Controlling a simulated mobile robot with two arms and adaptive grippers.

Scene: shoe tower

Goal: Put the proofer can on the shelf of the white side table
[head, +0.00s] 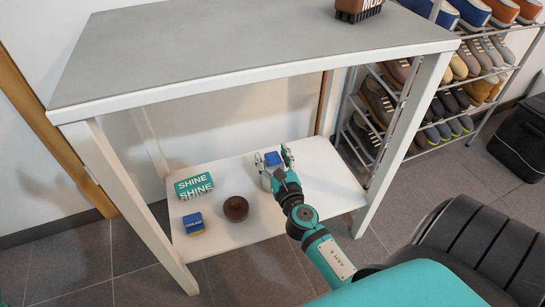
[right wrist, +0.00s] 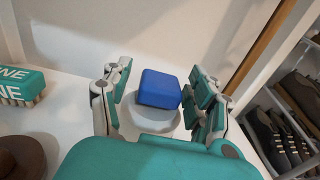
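The proofer can appears as a white can with a blue cap (head: 272,158), upright over the low white shelf (head: 265,220) of the white side table (head: 250,71). Its base looks to be on the shelf, but my gripper partly hides it. My right gripper (head: 274,161) reaches in from the front right. In the right wrist view the can's blue cap (right wrist: 159,89) is between the spread fingers (right wrist: 160,82), with a gap visible on the right side. The fingers are around the can, not visibly clamped on it. My left gripper is not in view.
A brown brush (head: 357,9) is on the tabletop. A shoe rack (head: 400,110) stands close on the right. The shelf's front right is clear.

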